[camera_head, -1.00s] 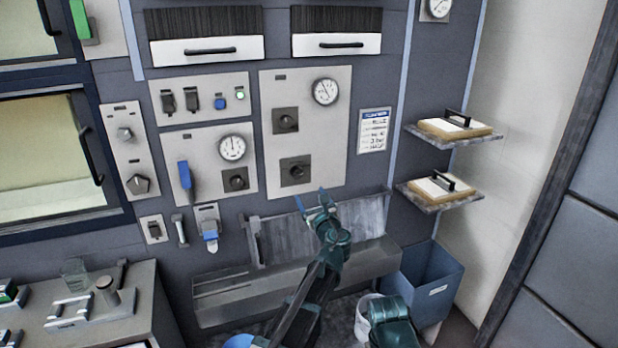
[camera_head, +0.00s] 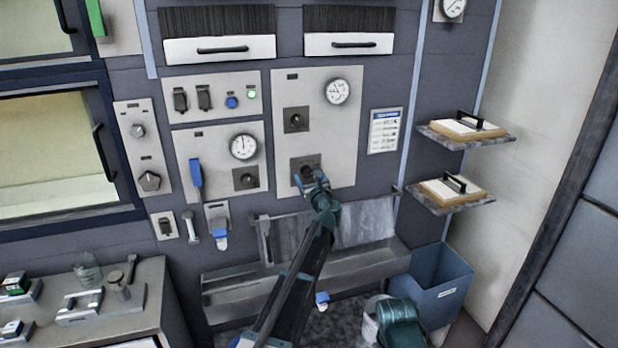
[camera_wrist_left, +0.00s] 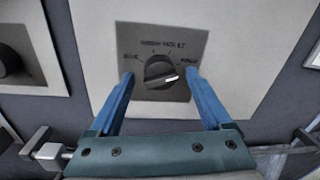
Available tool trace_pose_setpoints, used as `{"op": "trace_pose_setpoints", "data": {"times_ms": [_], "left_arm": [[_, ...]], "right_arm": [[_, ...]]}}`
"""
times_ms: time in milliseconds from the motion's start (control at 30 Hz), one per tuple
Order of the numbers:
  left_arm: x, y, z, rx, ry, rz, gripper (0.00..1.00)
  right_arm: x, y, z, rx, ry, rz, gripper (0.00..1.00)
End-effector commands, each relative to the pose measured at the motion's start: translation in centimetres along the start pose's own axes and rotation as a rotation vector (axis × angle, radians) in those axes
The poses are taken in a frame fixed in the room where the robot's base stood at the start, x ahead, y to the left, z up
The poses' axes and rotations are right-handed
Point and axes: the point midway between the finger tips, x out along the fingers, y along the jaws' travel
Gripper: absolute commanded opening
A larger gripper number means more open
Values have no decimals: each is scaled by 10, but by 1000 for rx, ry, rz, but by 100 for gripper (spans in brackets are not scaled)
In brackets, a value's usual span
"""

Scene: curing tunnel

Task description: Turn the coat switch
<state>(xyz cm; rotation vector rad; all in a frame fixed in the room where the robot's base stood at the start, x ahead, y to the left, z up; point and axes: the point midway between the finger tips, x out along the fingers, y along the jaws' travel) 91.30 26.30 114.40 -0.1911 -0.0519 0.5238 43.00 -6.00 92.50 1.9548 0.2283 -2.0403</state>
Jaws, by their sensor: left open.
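A dark rotary switch knob (camera_wrist_left: 160,72) on a square dark plate shows in the left wrist view, with a pale mark on its right side. Its printed label is too blurred to read surely as coat. In the head view this plate (camera_head: 294,162) is the lower one on the tall pale panel. My left gripper (camera_head: 309,178) is at it, partly covering the knob. In the left wrist view the open blue fingers (camera_wrist_left: 160,75) stand on either side of the knob, with visible gaps. My right gripper is out of view.
A second switch (camera_head: 296,120) and a dial gauge (camera_head: 337,91) sit above on the same panel. A grey trough (camera_head: 225,290) juts out below. Two shelves with handled boards (camera_head: 452,190) stick out at the right. A blue bin (camera_head: 440,285) stands below them.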

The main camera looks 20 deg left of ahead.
Motion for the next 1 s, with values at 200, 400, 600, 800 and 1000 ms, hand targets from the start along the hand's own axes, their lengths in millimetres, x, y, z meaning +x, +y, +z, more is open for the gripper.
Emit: {"op": "trace_pose_setpoints", "data": {"times_ms": [200,400,600,800,1000], "left_arm": [[0,0,0,0,0,0,82],[0,0,0,0,0,0,52],[0,0,0,0,0,1,16],[0,0,0,-3,0,1,0],[0,1,0,-49,-3,1,0]], "right_arm": [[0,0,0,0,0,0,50],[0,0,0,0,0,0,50],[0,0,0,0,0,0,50],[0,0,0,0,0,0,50],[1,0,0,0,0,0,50]]}}
